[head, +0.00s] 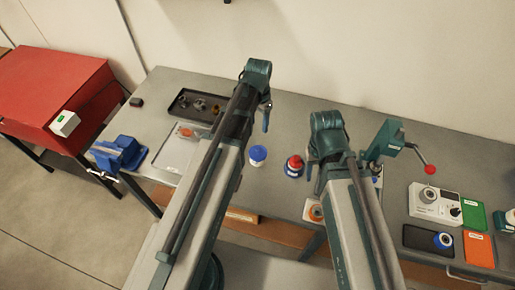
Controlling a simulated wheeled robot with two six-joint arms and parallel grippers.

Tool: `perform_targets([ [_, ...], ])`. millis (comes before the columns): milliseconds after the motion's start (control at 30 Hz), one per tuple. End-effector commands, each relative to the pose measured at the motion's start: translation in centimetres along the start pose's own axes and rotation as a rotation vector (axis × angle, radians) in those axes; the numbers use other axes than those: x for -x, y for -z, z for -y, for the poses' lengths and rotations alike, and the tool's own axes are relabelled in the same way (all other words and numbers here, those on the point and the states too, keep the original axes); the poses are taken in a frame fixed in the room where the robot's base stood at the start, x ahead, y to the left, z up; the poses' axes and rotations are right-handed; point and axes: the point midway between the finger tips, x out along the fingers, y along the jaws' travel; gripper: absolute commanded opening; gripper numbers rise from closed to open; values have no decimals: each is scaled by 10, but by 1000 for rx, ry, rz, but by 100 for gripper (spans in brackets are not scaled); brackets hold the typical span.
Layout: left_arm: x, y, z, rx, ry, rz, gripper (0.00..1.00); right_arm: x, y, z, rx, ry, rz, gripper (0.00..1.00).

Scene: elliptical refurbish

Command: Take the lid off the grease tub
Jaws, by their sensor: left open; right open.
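A small white tub with a blue lid (258,154), which looks like the grease tub, stands on the grey workbench between my two arms. The lid appears to be on it. My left gripper (266,117) is open, above and beyond the tub in the picture, pointing down and apart from it. My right gripper (309,172) is open, to the right of the tub, and partly hidden by my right arm. It is close in the picture to a red-and-blue container (294,166); I cannot tell whether they touch.
A black tray (191,106) with small parts and a blue vise (120,154) are at the left. A green press with a red knob (387,140) stands right of my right arm. A white device (436,203) and colored bins (475,216) are further right.

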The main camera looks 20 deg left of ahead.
Motion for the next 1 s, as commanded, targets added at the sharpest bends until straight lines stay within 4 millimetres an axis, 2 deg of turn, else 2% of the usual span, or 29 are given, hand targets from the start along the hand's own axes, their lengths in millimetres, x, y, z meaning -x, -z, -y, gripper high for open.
perform_targets([
  [267,-19,0,-1,1,0,0,60,-19,1,2,2,-1,0,50],
  [733,-83,-1,-1,1,0,0,60,-82,5,7,14,-3,0,50],
  [1000,-88,-1,-1,1,0,0,60,-87,5,8,15,-3,0,50],
])
